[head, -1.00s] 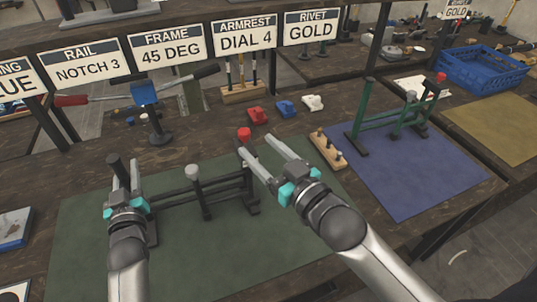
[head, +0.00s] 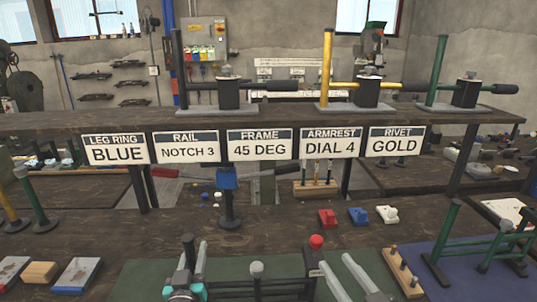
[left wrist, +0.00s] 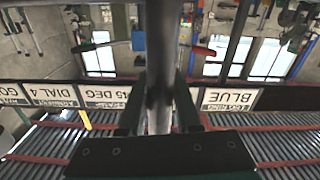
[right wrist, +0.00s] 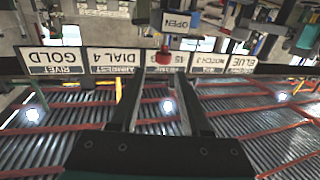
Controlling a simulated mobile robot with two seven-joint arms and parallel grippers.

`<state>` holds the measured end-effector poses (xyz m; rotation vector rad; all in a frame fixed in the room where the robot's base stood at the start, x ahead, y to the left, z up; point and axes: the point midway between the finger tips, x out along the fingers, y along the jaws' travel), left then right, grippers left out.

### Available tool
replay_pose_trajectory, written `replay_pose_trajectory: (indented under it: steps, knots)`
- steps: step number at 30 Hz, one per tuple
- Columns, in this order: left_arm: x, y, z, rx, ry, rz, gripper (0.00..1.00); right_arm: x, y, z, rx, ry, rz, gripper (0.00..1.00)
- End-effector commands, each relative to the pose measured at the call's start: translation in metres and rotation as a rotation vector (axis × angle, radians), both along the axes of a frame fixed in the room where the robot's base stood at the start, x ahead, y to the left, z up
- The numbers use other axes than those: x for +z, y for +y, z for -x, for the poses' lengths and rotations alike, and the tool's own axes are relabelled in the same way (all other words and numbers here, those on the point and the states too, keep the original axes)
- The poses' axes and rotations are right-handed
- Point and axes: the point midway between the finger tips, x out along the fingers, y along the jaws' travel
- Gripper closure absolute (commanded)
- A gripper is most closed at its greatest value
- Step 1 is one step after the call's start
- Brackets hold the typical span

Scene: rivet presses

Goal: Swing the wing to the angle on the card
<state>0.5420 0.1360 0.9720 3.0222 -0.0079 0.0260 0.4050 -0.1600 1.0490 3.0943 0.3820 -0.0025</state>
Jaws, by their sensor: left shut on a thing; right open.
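The FRAME card (head: 259,144) reads 45 DEG in the head view. A black frame (head: 228,287) stands on the green mat (head: 138,272). It has a dark post at its left (head: 188,243), a white-topped post (head: 257,270) in the middle and a red knob (head: 316,241) at its right end. My left gripper (head: 190,258) is shut on the dark left post, also seen in the left wrist view (left wrist: 158,60). My right gripper (head: 335,262) is open, just beside the red knob. I cannot tell the wing's angle.
More cards hang along the shelf, including RAIL (head: 188,147) NOTCH 3 and ARMREST (head: 331,143) DIAL 4. A blue-headed stand (head: 228,180) is behind the frame. A wooden peg block (head: 402,272) and a green frame (head: 440,245) are to the right.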

Motion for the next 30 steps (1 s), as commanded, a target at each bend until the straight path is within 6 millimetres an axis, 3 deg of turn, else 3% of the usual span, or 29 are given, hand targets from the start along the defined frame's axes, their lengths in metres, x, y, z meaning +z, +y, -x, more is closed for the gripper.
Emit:
replay_pose_trajectory:
  steps: [1,7,12,19,23,30]
  knots:
    - [-0.015,-0.003,0.004,-0.004,0.036,0.007,1.00,0.001,-0.005,-0.008,-0.013,-0.003,0.021,0.60]
    - [-0.015,-0.002,0.004,-0.004,0.036,0.007,1.00,0.000,-0.030,-0.054,-0.086,0.027,0.129,0.82]
    - [-0.015,-0.002,0.004,-0.004,0.036,0.007,1.00,0.001,-0.036,-0.095,-0.113,0.096,0.163,1.00]
    - [-0.015,-0.002,0.004,-0.004,0.036,0.007,1.00,0.010,-0.033,-0.144,-0.114,0.200,0.189,1.00]
    - [-0.015,-0.002,0.004,-0.004,0.036,0.007,1.00,0.015,-0.016,-0.165,-0.078,0.276,0.183,1.00]
    - [-0.015,-0.002,0.004,-0.004,0.036,0.007,1.00,0.019,0.058,-0.181,0.084,0.472,0.132,1.00]
